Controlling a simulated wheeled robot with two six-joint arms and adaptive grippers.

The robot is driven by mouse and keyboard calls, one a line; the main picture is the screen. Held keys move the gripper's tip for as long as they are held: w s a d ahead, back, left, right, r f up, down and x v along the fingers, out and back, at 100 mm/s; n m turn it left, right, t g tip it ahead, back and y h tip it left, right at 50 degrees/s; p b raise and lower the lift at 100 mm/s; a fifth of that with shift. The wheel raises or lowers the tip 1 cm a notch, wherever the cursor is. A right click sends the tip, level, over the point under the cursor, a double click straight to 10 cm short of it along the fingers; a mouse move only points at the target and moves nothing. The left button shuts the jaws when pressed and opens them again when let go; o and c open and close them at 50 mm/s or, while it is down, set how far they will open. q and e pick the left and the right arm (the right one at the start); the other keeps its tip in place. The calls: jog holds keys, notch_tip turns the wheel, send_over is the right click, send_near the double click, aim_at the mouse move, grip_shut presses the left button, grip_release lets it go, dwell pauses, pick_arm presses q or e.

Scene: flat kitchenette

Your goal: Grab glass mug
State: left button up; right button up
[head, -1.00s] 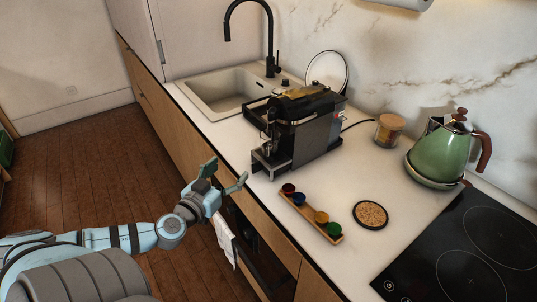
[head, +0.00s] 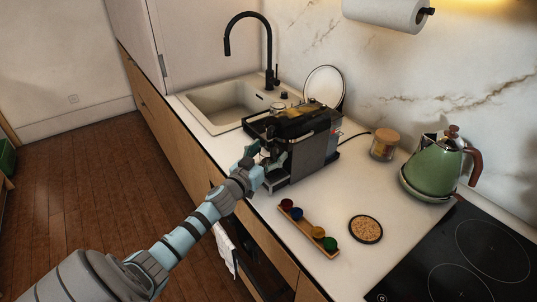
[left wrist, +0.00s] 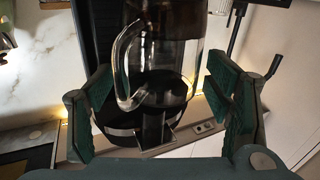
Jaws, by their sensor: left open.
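The glass mug (left wrist: 168,70) shows in the left wrist view, clear, with its curved handle on the left side. It appears to stand on the drip stand of the black coffee machine (head: 315,150). My left gripper (head: 262,160) is at the machine's front in the head view and largely hides the mug there. In the left wrist view the left gripper (left wrist: 161,103) is open, with one green-padded finger on each side of the mug. Gaps show between the pads and the glass. My right gripper is not in view.
A wooden holder (head: 307,230) with several coloured capsules and a round cork coaster (head: 366,229) lie in front of the machine. A green kettle (head: 437,168), a lidded jar (head: 384,145) and a black hob (head: 455,255) are to the right. The sink (head: 215,103) is behind.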

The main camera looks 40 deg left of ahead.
pick_arm(q)
jog(key=shift+f, duration=0.25)
jog(key=shift+c, duration=0.3)
jog(key=c, duration=1.4)
jog(key=shift+r, duration=0.1)
